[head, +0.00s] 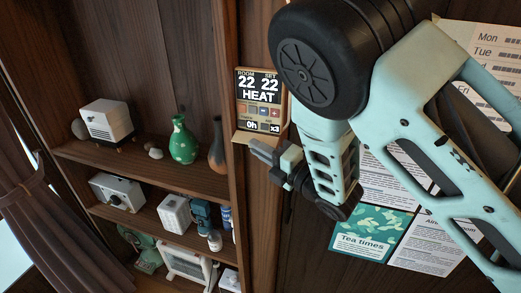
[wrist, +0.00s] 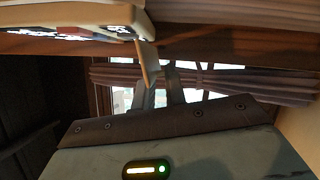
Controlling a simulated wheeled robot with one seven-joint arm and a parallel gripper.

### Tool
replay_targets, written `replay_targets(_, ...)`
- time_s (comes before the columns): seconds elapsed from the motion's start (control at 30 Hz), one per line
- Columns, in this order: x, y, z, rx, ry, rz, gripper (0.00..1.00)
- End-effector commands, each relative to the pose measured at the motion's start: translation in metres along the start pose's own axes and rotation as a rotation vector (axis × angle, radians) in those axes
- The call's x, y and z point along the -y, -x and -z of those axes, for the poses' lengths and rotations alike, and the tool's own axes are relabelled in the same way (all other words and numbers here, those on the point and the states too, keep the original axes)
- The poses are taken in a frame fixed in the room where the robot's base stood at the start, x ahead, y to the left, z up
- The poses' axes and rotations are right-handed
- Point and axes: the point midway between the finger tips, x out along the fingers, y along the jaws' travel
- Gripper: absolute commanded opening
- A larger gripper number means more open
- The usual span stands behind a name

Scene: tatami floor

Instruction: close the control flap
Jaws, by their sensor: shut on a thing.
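The control panel (head: 259,100) is a tan wall unit with a dark screen reading "HEAT" and small coloured buttons below. Its control flap (head: 243,137) juts out from the panel's lower edge, open. In the wrist view the panel (wrist: 75,14) is at the upper left, and the flap (wrist: 149,62) shows edge-on as a tan strip. My gripper (head: 262,149) is just below the panel, its dark fingers at the flap. In the wrist view my gripper (wrist: 160,82) is shut on the flap's edge; the exact contact is partly hidden.
Wooden shelves left of the panel hold a green vase (head: 183,140), a brown vase (head: 217,146), a white box-shaped device (head: 108,121) and several other items. Papers, including a teal "Tea times" sheet (head: 374,232), hang on the wall at right. A curtain (head: 45,225) hangs at far left.

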Motion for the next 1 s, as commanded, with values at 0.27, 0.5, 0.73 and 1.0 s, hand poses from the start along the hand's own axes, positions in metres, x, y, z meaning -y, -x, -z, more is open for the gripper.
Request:
replay_targets(0.27,-0.002,0.0,0.0,0.0,-0.023,0.007,0.0)
replay_targets(0.5,-0.008,0.0,-0.001,0.002,-0.124,0.047,0.0)
replay_targets(0.73,-0.017,0.0,-0.002,0.003,-0.305,0.122,0.0)
replay_targets(1.0,-0.028,-0.001,-0.006,0.003,-0.543,0.221,0.0)
